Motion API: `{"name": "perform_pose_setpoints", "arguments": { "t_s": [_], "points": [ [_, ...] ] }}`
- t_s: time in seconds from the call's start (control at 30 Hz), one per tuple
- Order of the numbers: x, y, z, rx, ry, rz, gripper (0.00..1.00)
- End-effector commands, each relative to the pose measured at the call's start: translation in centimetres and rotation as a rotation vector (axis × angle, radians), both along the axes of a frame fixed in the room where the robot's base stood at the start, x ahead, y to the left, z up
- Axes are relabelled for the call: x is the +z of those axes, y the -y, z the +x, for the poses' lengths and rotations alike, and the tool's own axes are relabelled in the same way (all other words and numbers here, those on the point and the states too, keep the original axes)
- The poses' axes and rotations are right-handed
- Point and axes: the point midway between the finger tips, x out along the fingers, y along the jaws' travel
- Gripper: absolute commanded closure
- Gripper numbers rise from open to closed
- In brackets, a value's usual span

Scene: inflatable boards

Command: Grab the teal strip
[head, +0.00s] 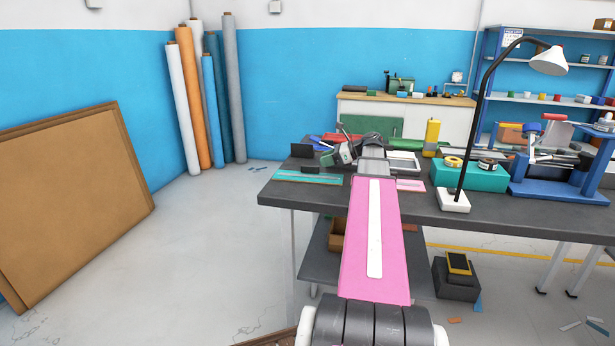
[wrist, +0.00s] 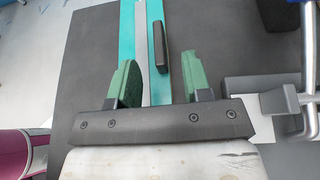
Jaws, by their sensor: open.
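The teal strip (head: 308,176) lies flat near the front left of the dark table, with a narrow grey band along its middle. In the wrist view the teal strip (wrist: 127,22) runs from the top edge down between the green fingers of my gripper (wrist: 157,72). The fingers are apart, one on each side of the strip, with nothing gripped. A small black bar (wrist: 160,48) sits along the strip's right side. The strip's near end is hidden behind my gripper's dark base. I cannot tell the height of the fingertips above the strip.
The dark table (head: 285,193) also bears a pink strip (head: 410,185) at right of my arm, a teal box with tape rolls (head: 470,174), a lamp (head: 455,200) and a blue fixture (head: 560,190). Open floor lies at left.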

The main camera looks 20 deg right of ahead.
Motion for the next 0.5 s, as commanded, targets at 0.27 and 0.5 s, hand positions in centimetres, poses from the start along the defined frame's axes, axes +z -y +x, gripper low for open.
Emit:
{"name": "perform_pose_setpoints", "arguments": {
  "t_s": [0.27, 0.5],
  "points": [
    [-1.1, -2.2, 1.3, 0.0, 0.001, 0.0, 0.55],
    [-2.5, -4.3, 2.2, 0.002, -0.001, 0.0, 0.55]
  ]
}}
